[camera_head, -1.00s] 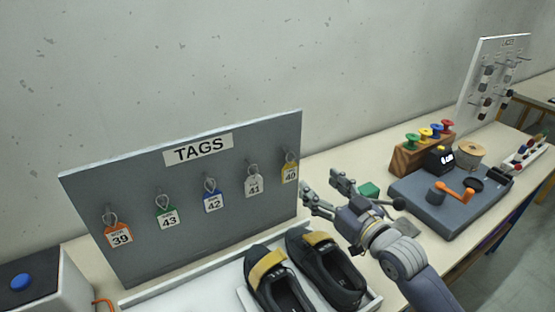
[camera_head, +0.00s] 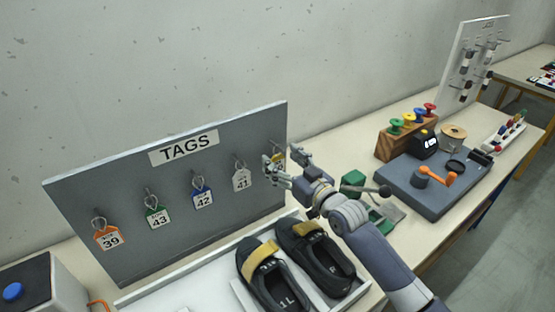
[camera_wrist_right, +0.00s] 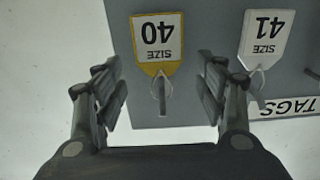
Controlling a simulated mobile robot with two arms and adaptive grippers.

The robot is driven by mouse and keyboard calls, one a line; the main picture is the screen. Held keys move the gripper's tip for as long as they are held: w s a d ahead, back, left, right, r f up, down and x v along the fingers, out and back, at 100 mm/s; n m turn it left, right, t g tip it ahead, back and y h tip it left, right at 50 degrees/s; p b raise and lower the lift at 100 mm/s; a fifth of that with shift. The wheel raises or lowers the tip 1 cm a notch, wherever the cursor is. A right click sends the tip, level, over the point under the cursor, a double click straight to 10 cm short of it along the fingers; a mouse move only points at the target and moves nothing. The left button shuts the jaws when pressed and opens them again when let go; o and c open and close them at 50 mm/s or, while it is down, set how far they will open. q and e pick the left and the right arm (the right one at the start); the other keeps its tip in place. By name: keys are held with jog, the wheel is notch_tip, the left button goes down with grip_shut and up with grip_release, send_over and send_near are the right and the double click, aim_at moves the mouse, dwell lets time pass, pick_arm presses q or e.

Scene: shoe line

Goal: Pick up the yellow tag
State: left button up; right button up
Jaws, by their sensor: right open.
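The yellow tag (camera_wrist_right: 158,69), marked size 40, hangs by its loop from a peg at the right end of the grey tag board (camera_head: 80,235). In the head view the yellow tag (camera_head: 279,158) is partly hidden by my right gripper (camera_head: 284,158). The right gripper is open in front of the board, with one finger to each side of the tag's loop and peg. In the right wrist view the gripper (camera_wrist_right: 163,90) shows its two fingers apart with nothing held; the tag appears upside down between and beyond them. My left gripper is not in view.
Tags 39 (camera_head: 107,238), 43 (camera_head: 157,216), 42 (camera_head: 202,197) and 41 (camera_head: 242,179) hang left of it. Two black shoes (camera_head: 318,262) lie in a white tray below. A green-and-grey device (camera_head: 352,181) stands right of the gripper.

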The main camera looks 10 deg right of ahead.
jog(key=shift+x, duration=1.1)
jog(key=shift+w+a+f, duration=0.15)
jog(key=shift+w, duration=0.1)
jog(key=c, duration=0.9)
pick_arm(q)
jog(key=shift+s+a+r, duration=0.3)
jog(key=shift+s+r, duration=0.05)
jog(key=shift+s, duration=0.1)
